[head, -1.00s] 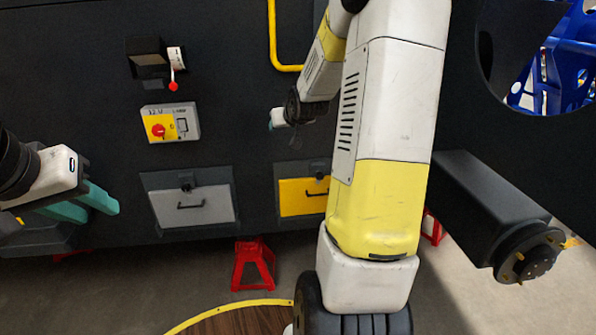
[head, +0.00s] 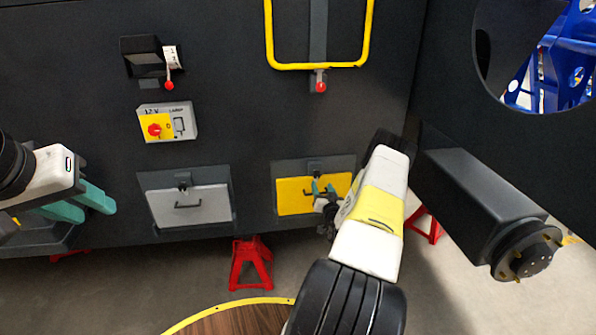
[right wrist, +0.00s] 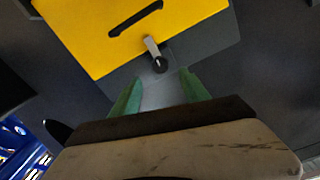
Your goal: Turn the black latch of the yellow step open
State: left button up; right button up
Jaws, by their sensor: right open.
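The yellow step (head: 295,195) is a flat yellow panel with a black handle slot, set low in the dark chassis wall. Its black latch (head: 316,168) sits at the panel's upper edge. In the right wrist view the yellow step (right wrist: 110,50) fills the top, and the black latch (right wrist: 160,64) shows as a round knob with a pale tab lying over the yellow edge. My right gripper (head: 323,187) is in front of the step; in its wrist view the open green fingers (right wrist: 160,78) point at the latch, one on each side, apart from it. My left gripper (head: 98,207) is open and empty at far left.
A grey panel (head: 190,207) with a similar latch is left of the yellow step. A switch box (head: 168,123) and a yellow rail (head: 320,66) are above. A black axle beam (head: 480,200) juts out at right. A red stand (head: 250,262) is below.

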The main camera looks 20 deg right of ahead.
aim_at(318, 176)
jog(key=x, duration=0.7)
jog(key=shift+a, duration=0.1)
grip_shut()
